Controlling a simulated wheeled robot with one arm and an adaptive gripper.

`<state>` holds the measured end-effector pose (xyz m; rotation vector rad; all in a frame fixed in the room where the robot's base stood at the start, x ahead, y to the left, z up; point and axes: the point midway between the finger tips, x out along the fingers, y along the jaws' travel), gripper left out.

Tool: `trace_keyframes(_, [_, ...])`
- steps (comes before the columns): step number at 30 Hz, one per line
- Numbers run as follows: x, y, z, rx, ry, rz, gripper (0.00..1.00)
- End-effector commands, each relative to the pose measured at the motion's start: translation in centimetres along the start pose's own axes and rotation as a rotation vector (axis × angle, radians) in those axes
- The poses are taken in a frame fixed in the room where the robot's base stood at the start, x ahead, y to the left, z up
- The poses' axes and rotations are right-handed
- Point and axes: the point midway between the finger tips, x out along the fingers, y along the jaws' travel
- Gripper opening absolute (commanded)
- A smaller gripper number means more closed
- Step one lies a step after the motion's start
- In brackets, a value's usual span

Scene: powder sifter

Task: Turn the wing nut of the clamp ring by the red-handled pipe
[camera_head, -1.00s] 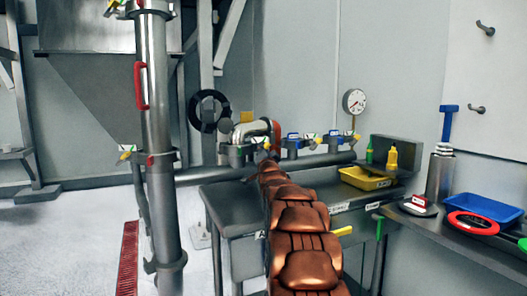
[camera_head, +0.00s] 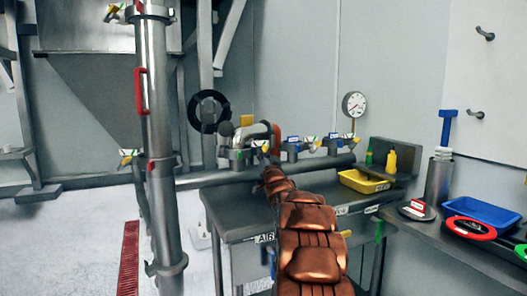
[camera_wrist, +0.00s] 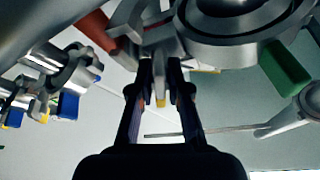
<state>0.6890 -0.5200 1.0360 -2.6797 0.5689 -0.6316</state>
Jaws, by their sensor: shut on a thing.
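In the head view, the pipe elbow with the red handle (camera_head: 275,134) stands on the horizontal pipe at the back of the steel table. A clamp ring (camera_head: 238,156) sits at its foot, just past the end of my arm. In the wrist view, a large silver round fitting (camera_wrist: 235,38) fills the top, with a red part (camera_wrist: 97,30) to its left. My gripper (camera_wrist: 160,68) is shut on a small part under the fitting, apparently the wing nut; its yellow tip (camera_wrist: 161,102) shows between the fingers. My fingers hide most of it. The head view does not show my fingertips clearly.
More clamps with blue tags (camera_head: 292,147) line the pipe to the right, before a pressure gauge (camera_head: 354,105). A yellow tray (camera_head: 364,181) and yellow bottle (camera_head: 391,160) are on the table. A vertical pipe (camera_head: 158,110) stands left. A blue tray (camera_head: 480,210) is right.

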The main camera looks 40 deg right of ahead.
Motion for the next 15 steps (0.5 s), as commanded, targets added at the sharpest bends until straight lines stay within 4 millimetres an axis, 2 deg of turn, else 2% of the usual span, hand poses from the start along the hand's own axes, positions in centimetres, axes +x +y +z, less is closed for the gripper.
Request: trace_keyframes(15, [0.07, 0.26, -0.17, -0.457, -0.002, -0.186, 0.0])
